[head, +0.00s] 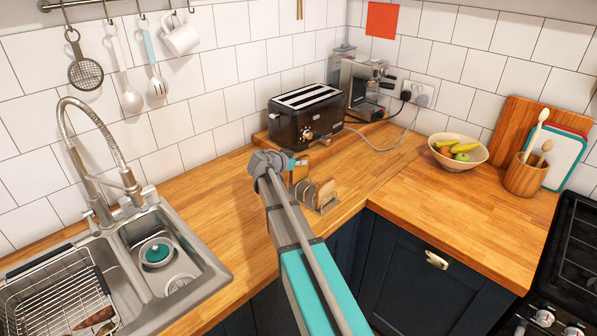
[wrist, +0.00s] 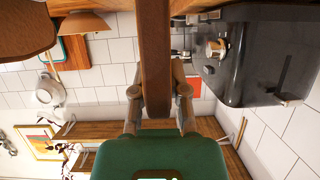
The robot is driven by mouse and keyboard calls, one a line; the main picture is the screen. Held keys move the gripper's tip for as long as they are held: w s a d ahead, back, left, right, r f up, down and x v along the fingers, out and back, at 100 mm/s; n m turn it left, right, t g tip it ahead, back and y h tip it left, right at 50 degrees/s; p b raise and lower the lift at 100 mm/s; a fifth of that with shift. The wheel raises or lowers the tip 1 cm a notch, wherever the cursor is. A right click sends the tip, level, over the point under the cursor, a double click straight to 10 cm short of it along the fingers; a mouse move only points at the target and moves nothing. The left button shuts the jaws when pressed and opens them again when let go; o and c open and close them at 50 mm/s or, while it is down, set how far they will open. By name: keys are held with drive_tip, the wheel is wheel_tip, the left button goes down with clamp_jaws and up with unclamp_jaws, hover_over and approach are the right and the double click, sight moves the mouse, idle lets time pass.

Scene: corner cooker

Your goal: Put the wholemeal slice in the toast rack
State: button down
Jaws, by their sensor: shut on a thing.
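My gripper (head: 296,164) is over the counter in front of the toaster, close to the toast rack. In the wrist view my gripper's two fingers (wrist: 158,98) are shut on the wholemeal slice (wrist: 155,50), a brown slab seen edge-on between them. In the head view the slice (head: 300,173) is mostly hidden behind my gripper. My arm hides part of the rack's left side, so I cannot tell which slots there are free.
A black toaster (head: 305,115) stands close behind my gripper; it also shows in the wrist view (wrist: 265,55). A coffee machine (head: 365,85) and grey cable (head: 385,145) are behind. A fruit bowl (head: 458,151) is at right, the sink (head: 205,265) at left. Counter right of the rack is clear.

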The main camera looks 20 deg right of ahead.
sight(308, 168)
drive_tip(key=shift+f+b, duration=1.85)
drive_tip(key=shift+f, duration=0.05)
drive_tip(key=shift+f, duration=0.1)
drive_tip(key=c, duration=0.6)
unclamp_jaws()
drive_tip(key=shift+c, duration=0.2)
drive_tip(key=shift+s+a+r, duration=0.1)
drive_tip(key=shift+a+r, duration=0.05)
drive_tip(key=shift+r, duration=0.15)
drive_tip(key=p+v, duration=0.4)
drive_tip(key=v, duration=0.7)
drive_tip(key=shift+a+p, duration=0.3)
drive_tip(key=shift+p, duration=0.05)
drive_tip(key=shift+s, duration=0.15)
